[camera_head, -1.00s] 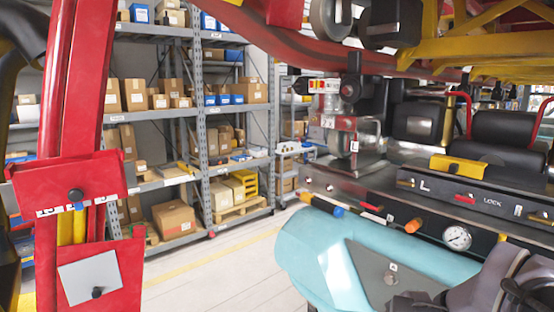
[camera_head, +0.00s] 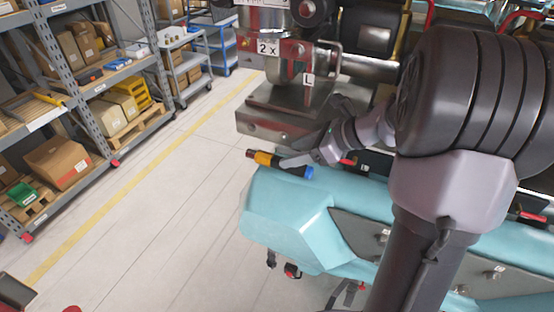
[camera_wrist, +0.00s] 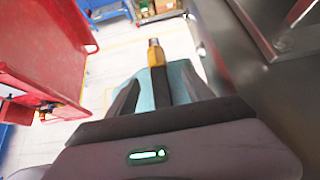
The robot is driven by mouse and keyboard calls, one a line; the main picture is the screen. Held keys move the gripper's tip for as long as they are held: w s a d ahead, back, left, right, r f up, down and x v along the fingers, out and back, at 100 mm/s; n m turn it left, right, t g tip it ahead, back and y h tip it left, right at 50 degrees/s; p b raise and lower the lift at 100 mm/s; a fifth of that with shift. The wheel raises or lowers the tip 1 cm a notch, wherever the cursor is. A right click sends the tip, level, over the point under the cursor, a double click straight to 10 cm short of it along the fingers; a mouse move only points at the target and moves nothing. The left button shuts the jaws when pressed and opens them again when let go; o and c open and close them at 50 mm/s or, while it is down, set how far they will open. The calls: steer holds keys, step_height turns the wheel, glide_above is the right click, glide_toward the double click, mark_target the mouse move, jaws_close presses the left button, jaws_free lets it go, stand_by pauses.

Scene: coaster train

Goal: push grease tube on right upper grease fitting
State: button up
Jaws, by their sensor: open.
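A short orange-yellow tube (camera_head: 264,158) with a dark tip and a blue end (camera_head: 309,172) lies above the edge of the teal body in the head view; I take it for the grease tube. My gripper (camera_head: 290,161) is at this tube, its fingers beside its middle. In the wrist view the yellow tube (camera_wrist: 157,54) points away between the two dark fingers of my gripper (camera_wrist: 160,78). The jaws are open, with the tube between them. Whether a finger touches it I cannot tell. I cannot make out the right upper grease fitting; my arm covers much of that side.
The teal body (camera_head: 285,215) lies just below my gripper. A metal block (camera_head: 265,120) stands close behind it. A red panel (camera_wrist: 55,45) fills the wrist view's left. Shelving (camera_head: 75,75) stands at the left, with clear floor (camera_head: 150,200) between.

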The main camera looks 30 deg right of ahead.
mark_target(278, 158)
steer(key=x, duration=0.6)
steer(key=shift+s+f, duration=0.15)
steer(key=shift+f, duration=0.15)
steer(key=shift+s+r, duration=0.1)
steer(key=shift+s, duration=0.1)
steer(key=shift+c, duration=1.3)
jaws_close()
